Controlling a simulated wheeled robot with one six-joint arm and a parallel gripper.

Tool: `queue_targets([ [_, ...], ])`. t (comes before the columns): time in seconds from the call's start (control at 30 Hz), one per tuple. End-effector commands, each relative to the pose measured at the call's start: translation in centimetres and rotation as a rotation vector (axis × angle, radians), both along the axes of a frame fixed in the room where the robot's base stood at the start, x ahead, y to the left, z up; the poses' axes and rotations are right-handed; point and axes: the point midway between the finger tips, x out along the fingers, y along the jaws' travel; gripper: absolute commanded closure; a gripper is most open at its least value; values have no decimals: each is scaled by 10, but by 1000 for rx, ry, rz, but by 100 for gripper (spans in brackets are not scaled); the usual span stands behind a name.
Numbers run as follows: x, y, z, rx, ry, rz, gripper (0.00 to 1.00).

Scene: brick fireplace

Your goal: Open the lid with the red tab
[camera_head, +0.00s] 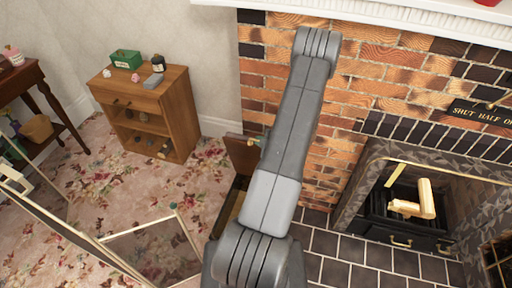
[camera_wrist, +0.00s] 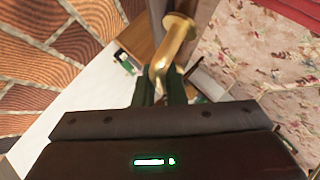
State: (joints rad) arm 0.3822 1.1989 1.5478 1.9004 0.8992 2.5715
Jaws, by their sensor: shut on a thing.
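In the head view my arm hides most of a brown wooden box (camera_head: 228,208) standing by the brick wall. A brown lid-like panel (camera_head: 242,154) stands tilted up above it, partly behind my arm. In the wrist view the dark fingers of my gripper (camera_wrist: 160,90) are shut on a curved brass handle (camera_wrist: 176,40). A brown wooden surface (camera_wrist: 203,22) lies behind the handle; I cannot tell for sure that it is the same panel. I see no clear red tab on the lid. My fingertips are mostly hidden in the head view.
The brick fireplace (camera_head: 360,165) with its hearth is on the right. A small wooden cabinet (camera_head: 150,110) with small objects on top stands at the left. A framed glass screen (camera_head: 155,250) stands at the lower left. Flowered carpet (camera_head: 95,185) is free between them.

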Motion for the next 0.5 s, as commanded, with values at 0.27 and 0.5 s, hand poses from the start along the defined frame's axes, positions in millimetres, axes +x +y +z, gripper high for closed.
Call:
queue_targets([
  [0.27, 17, -8, 7, -1, -3, -2, 100],
  [0.5, 18, -9, 7, -1, -3, -2, 100],
])
